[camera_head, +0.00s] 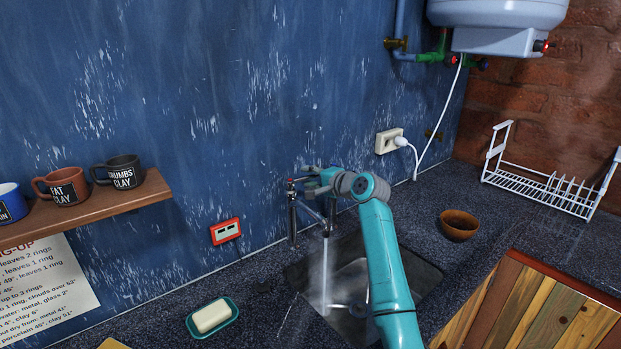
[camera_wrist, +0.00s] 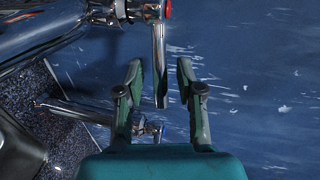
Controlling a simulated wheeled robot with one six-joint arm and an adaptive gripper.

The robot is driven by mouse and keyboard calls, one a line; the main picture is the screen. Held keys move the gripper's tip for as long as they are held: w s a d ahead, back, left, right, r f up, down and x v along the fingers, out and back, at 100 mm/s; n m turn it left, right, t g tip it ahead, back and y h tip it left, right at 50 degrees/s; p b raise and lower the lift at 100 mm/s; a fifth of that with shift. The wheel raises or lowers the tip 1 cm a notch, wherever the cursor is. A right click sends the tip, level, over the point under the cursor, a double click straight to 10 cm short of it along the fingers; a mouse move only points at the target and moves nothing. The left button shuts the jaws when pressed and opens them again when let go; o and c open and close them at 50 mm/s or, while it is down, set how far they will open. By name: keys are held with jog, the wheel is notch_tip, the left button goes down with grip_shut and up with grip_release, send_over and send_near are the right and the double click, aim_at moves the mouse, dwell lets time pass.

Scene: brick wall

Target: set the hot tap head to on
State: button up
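The chrome tap (camera_head: 327,224) is on the blue wall above the sink, and water with whitish mist runs from its spout. The hot tap head (camera_head: 291,196), marked red at its top, has a metal lever hanging down. In the wrist view the hot tap head's lever (camera_wrist: 159,62) reaches down between my fingers, beside the red mark. My gripper (camera_wrist: 160,78) is open around the lever, with a gap visible on both sides. In the head view my gripper (camera_head: 311,181) is at the tap, partly hidden by its own wrist.
The sink (camera_head: 420,268) lies under the tap. A soap dish (camera_head: 229,321), a brown bowl (camera_head: 459,225) and a white dish rack (camera_head: 540,192) stand on the counter. A shelf with mugs (camera_head: 95,210) is at left. A power socket (camera_head: 388,141) is on the wall.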

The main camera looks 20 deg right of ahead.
jog(key=v, duration=1.2)
dwell(0.5)
